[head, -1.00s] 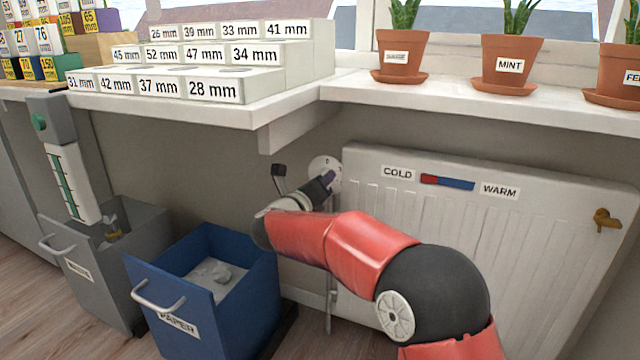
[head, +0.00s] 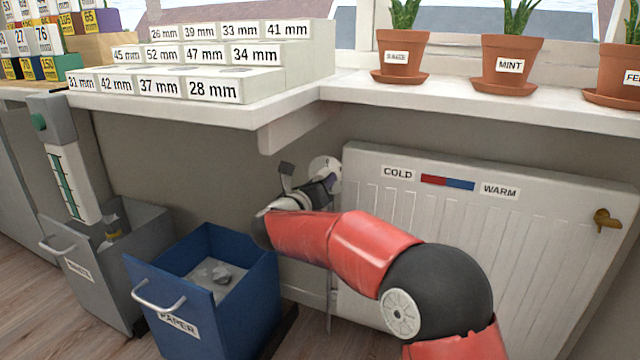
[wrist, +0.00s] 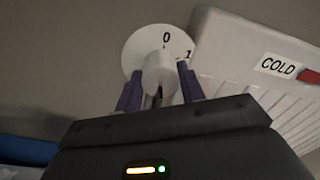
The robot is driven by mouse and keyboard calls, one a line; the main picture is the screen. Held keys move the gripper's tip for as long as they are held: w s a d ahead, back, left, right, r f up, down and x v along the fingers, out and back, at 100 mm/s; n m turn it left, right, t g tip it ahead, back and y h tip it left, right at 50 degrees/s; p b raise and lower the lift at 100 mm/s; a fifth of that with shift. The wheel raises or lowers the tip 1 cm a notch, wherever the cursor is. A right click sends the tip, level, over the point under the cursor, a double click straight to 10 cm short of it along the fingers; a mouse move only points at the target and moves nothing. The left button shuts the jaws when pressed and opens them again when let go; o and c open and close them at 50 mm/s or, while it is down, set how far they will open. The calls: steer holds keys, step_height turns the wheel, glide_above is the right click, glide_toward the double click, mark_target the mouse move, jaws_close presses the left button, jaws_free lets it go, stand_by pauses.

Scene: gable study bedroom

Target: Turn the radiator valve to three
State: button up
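The radiator valve has a round white dial plate (wrist: 134,50) with a pale knob (wrist: 158,72) standing out from its middle. In the wrist view, "0" reads at the top of the plate and "1" to its right; other marks are hidden or out of view. My gripper (wrist: 160,77) has its two purple fingers on either side of the knob, very close to it; I cannot tell whether they touch it. In the head view, my gripper (head: 327,184) reaches the dial plate (head: 319,164) and hides most of the valve.
The white radiator (head: 520,240) stands right of the valve, with a COLD to WARM strip (head: 447,182) and a brass fitting (head: 606,219). A white sill (head: 480,97) with potted herbs runs above. A blue paper bin (head: 250,285) and a grey bin (head: 100,290) stand left below.

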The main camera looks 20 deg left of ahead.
steer(key=o, duration=0.4)
steer(key=shift+o, duration=0.2)
steer(key=s, duration=0.7)
steer(key=shift+s+a, duration=0.4)
steer(key=shift+a, duration=0.05)
steer(key=shift+f, duration=0.1)
